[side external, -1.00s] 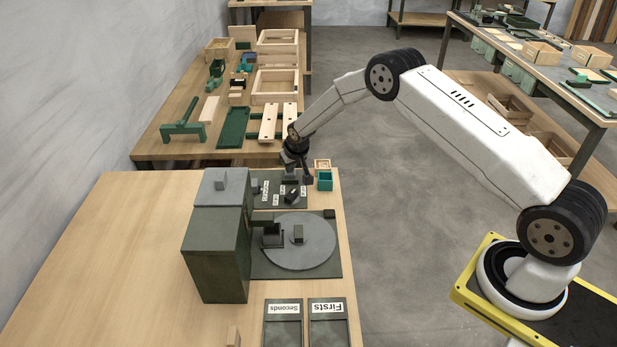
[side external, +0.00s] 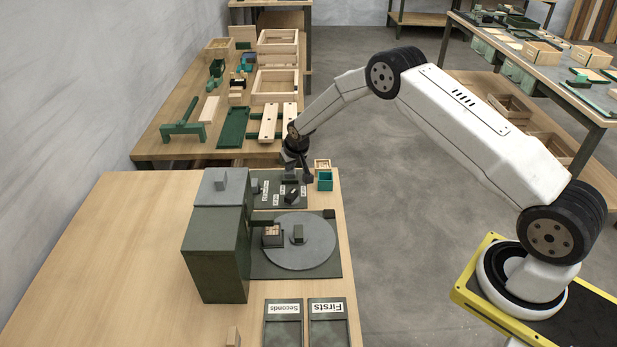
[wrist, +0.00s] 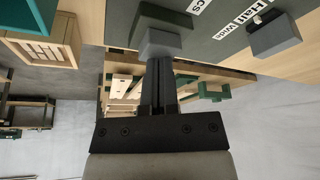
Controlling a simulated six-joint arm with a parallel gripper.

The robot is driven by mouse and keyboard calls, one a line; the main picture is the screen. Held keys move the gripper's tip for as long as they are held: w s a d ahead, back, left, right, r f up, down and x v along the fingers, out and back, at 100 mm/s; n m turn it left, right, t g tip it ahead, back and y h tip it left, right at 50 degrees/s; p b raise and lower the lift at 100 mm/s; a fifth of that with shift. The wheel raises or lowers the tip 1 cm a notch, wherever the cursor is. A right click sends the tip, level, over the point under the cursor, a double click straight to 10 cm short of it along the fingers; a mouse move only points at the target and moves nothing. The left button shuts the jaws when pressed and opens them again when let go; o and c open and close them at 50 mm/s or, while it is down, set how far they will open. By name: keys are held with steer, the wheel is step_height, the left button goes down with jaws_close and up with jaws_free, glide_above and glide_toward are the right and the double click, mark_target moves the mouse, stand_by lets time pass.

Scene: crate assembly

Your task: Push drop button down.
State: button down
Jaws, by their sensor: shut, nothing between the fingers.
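The dark control panel (side external: 270,204) lies behind the round grey turntable (side external: 314,240), with several small controls and white labels too small to read for certain. My gripper (side external: 307,179) is low at the panel's right edge, its fingers pointing down. In the wrist view my gripper (wrist: 160,62) is shut and empty, its tips at a grey block (wrist: 165,43) on a dark base. I cannot tell if they touch, how far the block is pressed, or whether it is the drop button. Another grey control (wrist: 274,36) sits beside labels on the panel, apart from my fingers.
A teal box (side external: 325,182) and a small wooden crate (side external: 322,165) stand right of my gripper. A tall dark machine housing (side external: 216,255) stands left of the turntable. Firsts (side external: 328,325) and Seconds (side external: 283,325) trays lie in front. The table's left part is clear.

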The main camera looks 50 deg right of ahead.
step_height(320, 180, up, 8)
stand_by(1.1)
stand_by(0.4)
steer(key=s+a+r+n, duration=0.1)
steer(key=s+a+r, duration=0.2)
steer(key=s, duration=0.8)
steer(key=s+a+r+n+g, duration=0.1)
steer(key=s+a+r, duration=0.2)
steer(key=s, duration=0.8)
steer(key=s+a+r+n+y, duration=0.1)
steer(key=s+a+r, duration=0.2)
steer(key=s, duration=0.9)
steer(key=shift+a+g, duration=0.4)
